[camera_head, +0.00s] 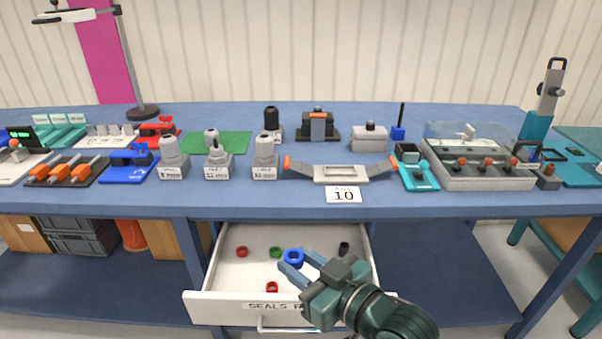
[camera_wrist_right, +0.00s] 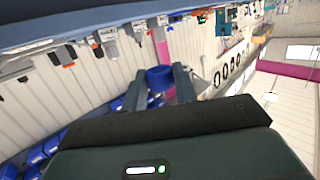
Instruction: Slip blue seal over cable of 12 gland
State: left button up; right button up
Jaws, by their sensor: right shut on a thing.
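The blue seal (camera_head: 293,257) is a ring held between the fingertips of my right gripper (camera_head: 297,264), above the open drawer. The right wrist view also shows the blue seal (camera_wrist_right: 160,78) between the two fingers (camera_wrist_right: 160,88). Three grey glands with white labels stand on the bench: a left one (camera_head: 170,155), a middle one (camera_head: 217,159) whose label seems to read 12, and a right one (camera_head: 265,155). The middle gland has a narrower top stub; its cable is too small to make out. My left gripper is out of view.
The open seals drawer (camera_head: 235,285) holds two red rings, a green ring (camera_head: 275,252) and a black one (camera_head: 344,248). The bench edge (camera_head: 270,206) lies above it.

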jog(key=d+m+t+h, duration=0.1)
jog(key=d, duration=0.1)
jog(key=d+r+m+t+h+p, duration=0.1)
jog(key=d, duration=0.1)
jog(key=d+m+t+h, duration=0.1)
jog(key=d+h, duration=0.1)
jog(key=shift+d+r+m, duration=0.3)
jog(key=shift+d+r, duration=0.05)
jog(key=s+d+m+h, duration=0.1)
jog(key=d+h, duration=0.1)
jog(key=d, duration=0.2)
jog(key=s+d+f+m+t+h+p, duration=0.1)
jog(key=d+m+h, duration=0.1)
jog(key=d, duration=0.2)
jog(key=s+d+m+h, duration=0.1)
jog(key=d+m+h, duration=0.1)
jog(key=d, duration=0.3)
jog(key=shift+s+f+t+h+p, duration=0.15)
jog(key=shift+s+t+h+p, duration=0.15)
jog(key=shift+h, duration=0.3)
jog(key=shift+f, duration=0.1)
